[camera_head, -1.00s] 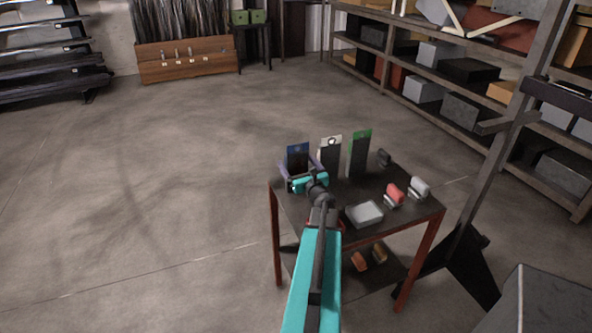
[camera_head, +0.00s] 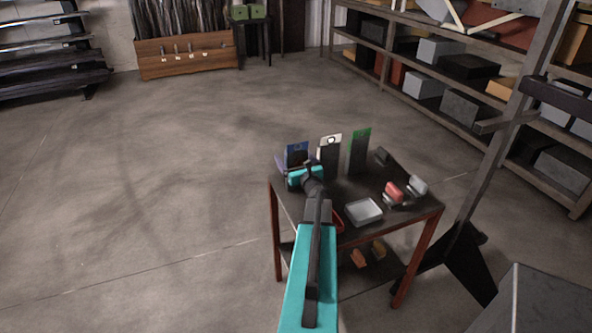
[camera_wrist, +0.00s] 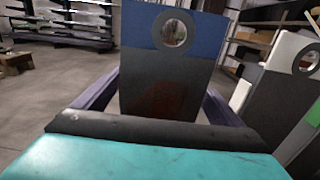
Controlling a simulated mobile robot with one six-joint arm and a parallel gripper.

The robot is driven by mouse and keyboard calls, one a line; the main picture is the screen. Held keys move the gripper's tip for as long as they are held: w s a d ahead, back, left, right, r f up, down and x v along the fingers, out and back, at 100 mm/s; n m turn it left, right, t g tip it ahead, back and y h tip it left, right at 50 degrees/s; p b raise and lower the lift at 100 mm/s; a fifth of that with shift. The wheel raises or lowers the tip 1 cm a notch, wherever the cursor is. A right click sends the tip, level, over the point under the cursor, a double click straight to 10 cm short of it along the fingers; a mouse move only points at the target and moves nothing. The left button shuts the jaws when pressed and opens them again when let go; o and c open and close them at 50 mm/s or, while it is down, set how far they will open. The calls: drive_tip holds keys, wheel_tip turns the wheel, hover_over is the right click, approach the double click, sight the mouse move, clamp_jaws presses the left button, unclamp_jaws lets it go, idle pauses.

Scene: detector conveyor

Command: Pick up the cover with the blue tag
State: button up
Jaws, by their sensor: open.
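The cover with the blue tag (camera_head: 297,153) stands upright at the back left of the dark table (camera_head: 345,190). It is a dark panel with a blue top and a round hole, large in the wrist view (camera_wrist: 165,85). My gripper (camera_wrist: 162,88) is open, with one purple finger on each side of the cover. I cannot tell whether either finger touches it. In the head view my teal wrist hides the cover's lower part. Upright beside it on the right are a white-tagged cover (camera_head: 330,155) and a green-tagged cover (camera_head: 359,150).
A pale tray (camera_head: 363,212), a red block (camera_head: 394,191) and a grey-white block (camera_head: 418,185) lie on the table's right half. A dark post (camera_head: 480,170) rises right of the table. Open floor (camera_head: 130,190) lies to the left.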

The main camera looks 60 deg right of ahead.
drive_tip(key=c, duration=1.7)
drive_tip(key=shift+o, duration=0.2)
drive_tip(key=shift+r, duration=0.2)
